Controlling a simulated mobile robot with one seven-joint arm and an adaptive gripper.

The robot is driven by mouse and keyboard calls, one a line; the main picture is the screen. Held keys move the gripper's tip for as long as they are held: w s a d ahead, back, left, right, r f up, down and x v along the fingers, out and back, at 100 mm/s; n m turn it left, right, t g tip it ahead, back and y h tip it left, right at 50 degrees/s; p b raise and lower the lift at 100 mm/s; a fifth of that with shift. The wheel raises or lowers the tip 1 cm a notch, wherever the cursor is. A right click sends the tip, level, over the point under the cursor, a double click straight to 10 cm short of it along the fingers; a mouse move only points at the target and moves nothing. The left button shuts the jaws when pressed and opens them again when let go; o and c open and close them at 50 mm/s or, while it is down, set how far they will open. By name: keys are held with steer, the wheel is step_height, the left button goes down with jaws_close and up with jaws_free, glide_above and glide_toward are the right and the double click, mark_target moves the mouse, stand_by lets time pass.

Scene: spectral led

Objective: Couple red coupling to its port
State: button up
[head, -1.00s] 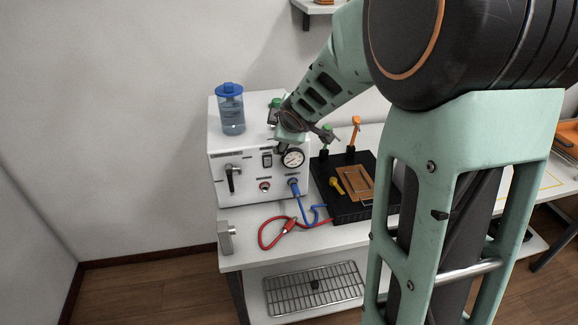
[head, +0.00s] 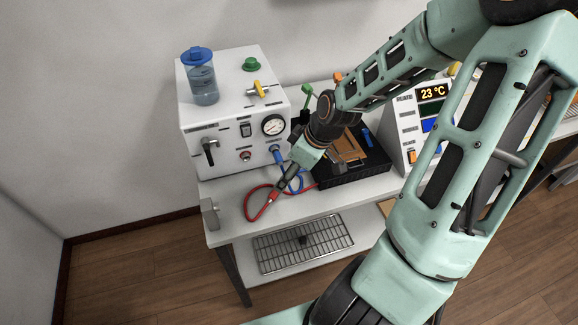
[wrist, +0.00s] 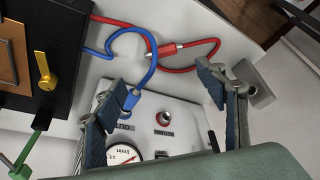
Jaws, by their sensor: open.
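The red coupling (head: 272,197) ends a red hose lying on the bench top in front of the white machine. It also shows in the wrist view (wrist: 167,49), with a pale metal tip, beyond and between my fingertips. The red-ringed port (head: 245,156) on the machine's front panel looks empty; it also shows in the wrist view (wrist: 164,118). My gripper (head: 282,184) points down toward the coupling, and its fingers partly cover it in the head view. In the wrist view my gripper (wrist: 162,80) is open, with nothing between its fingers.
A blue hose connector (head: 277,151) sits in the port to the right, its blue hose looping near the red one. A black tray (head: 352,176) stands right of the machine (head: 222,158). A metal block (head: 210,214) stands at the bench's left front corner.

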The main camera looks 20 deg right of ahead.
steer(key=shift+b+x, duration=1.4)
steer(key=shift+x, duration=4)
steer(key=shift+a, duration=0.1)
steer(key=c, duration=1.1)
steer(key=o, duration=1.1)
steer(key=shift+r, duration=0.15)
steer(key=v, duration=1.1)
steer(key=shift+s+r, duration=0.2)
steer(key=shift+r, duration=0.1)
